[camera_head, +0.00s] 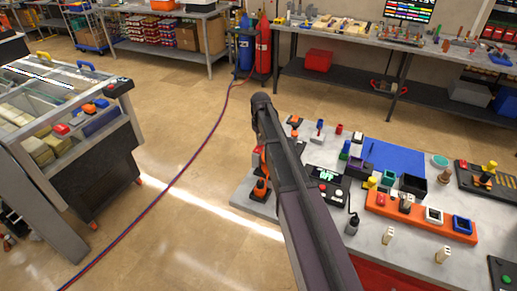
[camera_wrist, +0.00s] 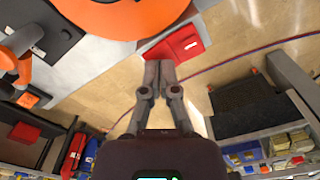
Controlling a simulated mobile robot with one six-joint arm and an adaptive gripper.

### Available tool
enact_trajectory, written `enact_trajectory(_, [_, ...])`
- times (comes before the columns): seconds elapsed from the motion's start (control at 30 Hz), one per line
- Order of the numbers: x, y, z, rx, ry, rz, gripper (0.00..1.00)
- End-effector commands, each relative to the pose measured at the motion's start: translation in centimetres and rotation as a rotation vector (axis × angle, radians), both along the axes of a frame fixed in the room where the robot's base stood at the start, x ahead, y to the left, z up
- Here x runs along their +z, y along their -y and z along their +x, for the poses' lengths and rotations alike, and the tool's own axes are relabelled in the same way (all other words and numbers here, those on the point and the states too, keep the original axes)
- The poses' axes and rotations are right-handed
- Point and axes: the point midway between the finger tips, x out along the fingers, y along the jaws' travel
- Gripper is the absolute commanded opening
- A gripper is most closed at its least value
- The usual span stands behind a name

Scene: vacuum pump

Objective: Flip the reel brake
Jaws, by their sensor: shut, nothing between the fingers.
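In the wrist view a large orange disc, seemingly the reel (camera_wrist: 125,12), fills the top and is cut off by the frame. A red block with a small pale mark (camera_wrist: 178,42) sits at the grey table edge just right of it; I cannot tell for sure whether it is the reel brake. My gripper (camera_wrist: 159,66) is shut and empty, its fingertips just below the red block, with no clear contact visible. In the head view my arm hides the gripper and most of the reel; an orange sliver (camera_head: 263,160) shows left of the arm.
The workbench (camera_head: 378,254) holds several small items, an orange fixture strip (camera_head: 420,214) and a display box (camera_head: 325,186) right of my arm. A glass-topped cabinet (camera_head: 75,160) stands at the left. Open floor (camera_head: 190,190) with a red-blue hose lies between.

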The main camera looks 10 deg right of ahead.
Motion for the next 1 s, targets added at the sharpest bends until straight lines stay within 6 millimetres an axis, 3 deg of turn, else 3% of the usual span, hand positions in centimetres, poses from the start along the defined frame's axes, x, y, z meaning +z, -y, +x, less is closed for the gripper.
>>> enact_trajectory(0.63, [-0.5, 0.0, 0.0, 0.0, 0.0, 0.0, 0.0])
enact_trajectory(1.0, [1.4, -0.1, 0.0, 0.001, 0.0, 0.0, 0.0])
